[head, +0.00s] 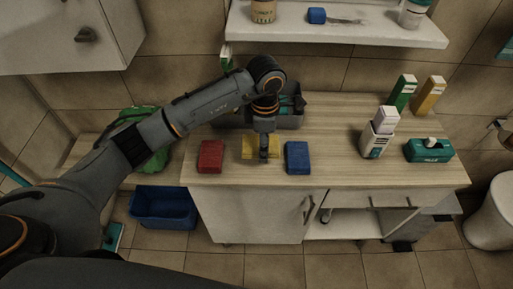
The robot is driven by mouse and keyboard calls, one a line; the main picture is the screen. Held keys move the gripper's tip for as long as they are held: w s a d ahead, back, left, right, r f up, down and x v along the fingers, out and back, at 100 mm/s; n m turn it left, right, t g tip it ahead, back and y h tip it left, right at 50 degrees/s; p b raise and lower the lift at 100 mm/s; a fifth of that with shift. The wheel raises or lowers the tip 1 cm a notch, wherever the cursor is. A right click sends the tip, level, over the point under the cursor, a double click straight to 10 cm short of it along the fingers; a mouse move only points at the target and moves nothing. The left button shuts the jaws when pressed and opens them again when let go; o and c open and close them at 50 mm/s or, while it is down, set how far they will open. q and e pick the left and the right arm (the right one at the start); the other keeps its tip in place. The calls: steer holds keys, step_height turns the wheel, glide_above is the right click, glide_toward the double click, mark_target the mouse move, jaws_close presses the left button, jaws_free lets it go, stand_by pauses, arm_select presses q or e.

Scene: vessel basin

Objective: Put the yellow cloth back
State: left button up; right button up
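The yellow cloth (247,148) lies on the wooden countertop (340,176), between a red folded cloth (210,157) and a blue folded cloth (297,158). My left gripper (264,157) points down right over the yellow cloth and hides its middle; yellow shows on both sides of the fingers. The fingers look close together, but I cannot tell whether they grip the cloth or only touch it. My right gripper is not in view.
A grey caddy (291,121) stands behind my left gripper, partly hidden by it. A white dispenser box (375,142), a teal box (428,151) and green and yellow cartons stand at the right. A wall shelf (340,32) hangs above. A blue bin (163,207) is on the floor.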

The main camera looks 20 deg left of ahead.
mark_target(256, 153)
arm_select(q)
steer(key=shift+a+f, duration=0.55)
steer(key=shift+f, duration=0.1)
steer(key=f+p, duration=0.1)
steer(key=f, duration=0.1)
steer(key=f+p, duration=0.1)
steer(key=shift+a+f, duration=0.35)
steer(key=shift+a, duration=0.05)
steer(key=shift+f, duration=0.25)
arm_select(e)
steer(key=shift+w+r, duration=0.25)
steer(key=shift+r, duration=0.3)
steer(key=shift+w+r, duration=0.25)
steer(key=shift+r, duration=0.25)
arm_select(q)
steer(key=o, duration=1.5)
steer(key=shift+o, duration=0.2)
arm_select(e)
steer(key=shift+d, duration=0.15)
